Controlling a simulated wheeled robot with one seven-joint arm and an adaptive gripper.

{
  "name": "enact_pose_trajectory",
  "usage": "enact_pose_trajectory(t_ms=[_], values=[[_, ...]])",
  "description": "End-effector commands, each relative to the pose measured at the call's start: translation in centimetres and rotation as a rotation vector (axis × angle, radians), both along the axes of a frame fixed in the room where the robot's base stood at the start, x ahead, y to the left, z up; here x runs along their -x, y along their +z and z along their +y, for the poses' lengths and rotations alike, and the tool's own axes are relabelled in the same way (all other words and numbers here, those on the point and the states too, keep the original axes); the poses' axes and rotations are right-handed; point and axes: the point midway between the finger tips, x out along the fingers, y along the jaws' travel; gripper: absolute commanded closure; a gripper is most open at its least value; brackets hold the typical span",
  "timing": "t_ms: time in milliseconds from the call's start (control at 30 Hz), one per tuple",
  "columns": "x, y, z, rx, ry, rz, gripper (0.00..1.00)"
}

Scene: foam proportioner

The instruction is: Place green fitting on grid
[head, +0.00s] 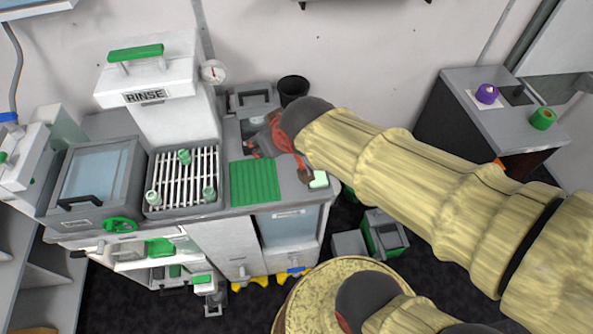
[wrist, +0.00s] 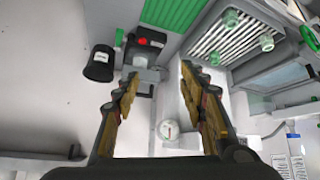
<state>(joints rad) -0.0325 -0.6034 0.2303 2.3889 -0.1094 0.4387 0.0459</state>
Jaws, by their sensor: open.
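The barred grid (head: 180,178) sits in a dark frame on the counter, left of the green ribbed mat (head: 254,182). Three pale green fittings stand on it: one at the back (head: 184,157), one at front left (head: 153,197), one at front right (head: 209,193). The grid also shows in the wrist view (wrist: 225,38). My gripper (wrist: 158,78) is open, with nothing between its fingers. In the head view it hangs over the counter behind the mat, right of the grid, partly hidden by my arm. A green ring-shaped piece (head: 543,118) is on the far-right counter.
The RINSE unit (head: 155,85) with a gauge (head: 213,71) rises behind the grid. A purple piece (head: 487,94) is far right. The mat is clear.

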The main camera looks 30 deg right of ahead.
Motion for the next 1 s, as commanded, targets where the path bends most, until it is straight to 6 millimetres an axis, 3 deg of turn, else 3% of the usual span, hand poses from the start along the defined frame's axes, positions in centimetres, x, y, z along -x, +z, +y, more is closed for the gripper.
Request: enact_pose_trajectory(t_ms=[33, 100, 200, 300, 433, 1000], values=[[2.6, 1.2, -0.3, -0.011, -0.020, 0.029, 0.58], [5.8, 1.8, -0.5, -0.026, -0.036, 0.083, 0.58], [9.5, 2.4, -0.3, -0.048, -0.047, 0.143, 0.58], [11.7, 2.6, -0.1, -0.061, -0.050, 0.180, 0.58], [12.7, 2.6, 0.0, -0.066, -0.051, 0.198, 0.58], [12.6, 2.6, 0.0, -0.065, -0.051, 0.198, 0.58]])
